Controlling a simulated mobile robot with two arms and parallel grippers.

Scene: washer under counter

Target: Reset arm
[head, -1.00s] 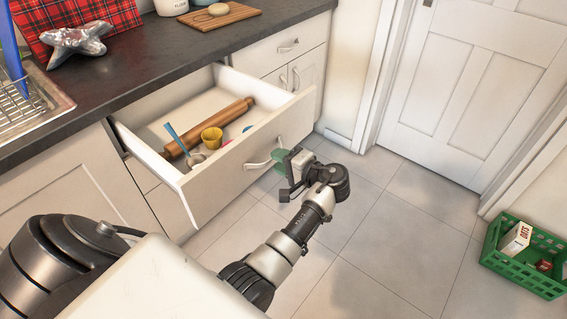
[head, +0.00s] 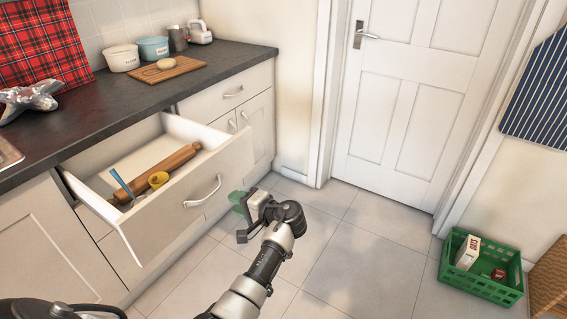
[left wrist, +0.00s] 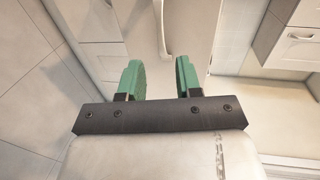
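My left gripper (head: 241,211) has green fingertips and hangs in front of the open drawer (head: 185,215), to the right of its handle (head: 203,192) in the head view. In the left wrist view the two green fingers (left wrist: 160,78) stand apart with nothing between them. The drawer handle (left wrist: 163,30) shows beyond the fingers there, clear of them. My right gripper is in neither view.
A white door (head: 415,100) is behind. The tiled floor between is clear.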

